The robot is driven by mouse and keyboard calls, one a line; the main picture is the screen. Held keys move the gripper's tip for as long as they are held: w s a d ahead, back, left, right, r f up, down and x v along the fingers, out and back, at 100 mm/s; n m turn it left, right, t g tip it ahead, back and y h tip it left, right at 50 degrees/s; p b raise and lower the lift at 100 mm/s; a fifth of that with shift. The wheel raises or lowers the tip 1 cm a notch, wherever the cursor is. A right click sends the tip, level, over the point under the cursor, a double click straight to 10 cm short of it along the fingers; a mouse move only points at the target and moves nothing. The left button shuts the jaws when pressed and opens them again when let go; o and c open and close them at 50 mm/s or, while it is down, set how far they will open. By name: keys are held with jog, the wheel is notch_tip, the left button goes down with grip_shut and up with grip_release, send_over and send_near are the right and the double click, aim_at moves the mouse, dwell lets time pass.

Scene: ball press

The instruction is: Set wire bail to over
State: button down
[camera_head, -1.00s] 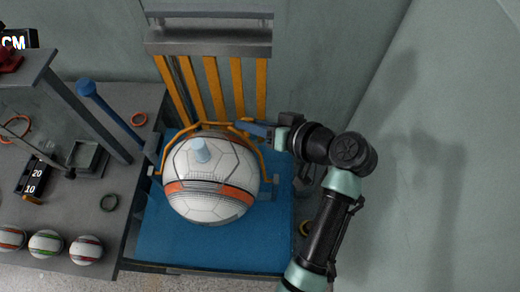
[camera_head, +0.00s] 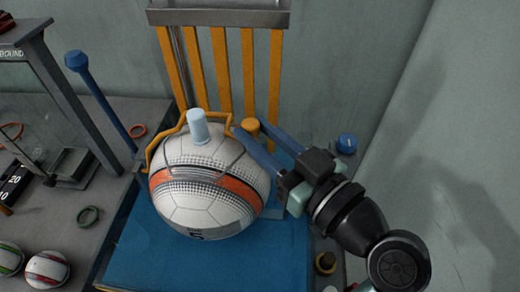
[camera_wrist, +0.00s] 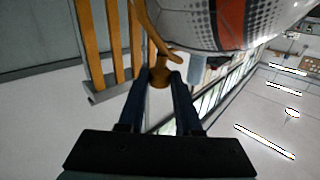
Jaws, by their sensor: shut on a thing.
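The wire bail (camera_head: 183,123) is a thin yellow-orange frame behind a large white ball (camera_head: 205,200) with an orange band. It rises along the ball's left and back; its right side is mostly hidden. A round yellow-orange knob (camera_head: 250,125) is at the bail's top right. My gripper (camera_head: 249,131) reaches in from the right, its two blue fingers on either side of the knob. In the wrist view the knob (camera_wrist: 160,78) sits between the fingertips, with the bail wire (camera_wrist: 154,32) running up from it beside the ball (camera_wrist: 200,22). The gripper is shut on the knob.
A pale blue peg (camera_head: 198,127) stands on the ball's top. Yellow upright slats (camera_head: 222,75) stand behind it. The ball rests over a blue surface (camera_head: 150,255). A blue-ended lever (camera_head: 100,95) is at left. A grey bench (camera_head: 125,115) holds small balls and rings.

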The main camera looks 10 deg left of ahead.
jog(key=shift+s+n+b, duration=0.4)
jog(key=shift+s+b, duration=0.05)
jog(key=shift+b, duration=0.4)
jog(key=shift+t+y, duration=0.3)
jog(key=c, duration=0.6)
grip_release()
jog(key=shift+s, duration=0.1)
jog(key=b+v, duration=0.1)
jog(key=v, duration=1.2)
jog(key=shift+r, duration=0.1)
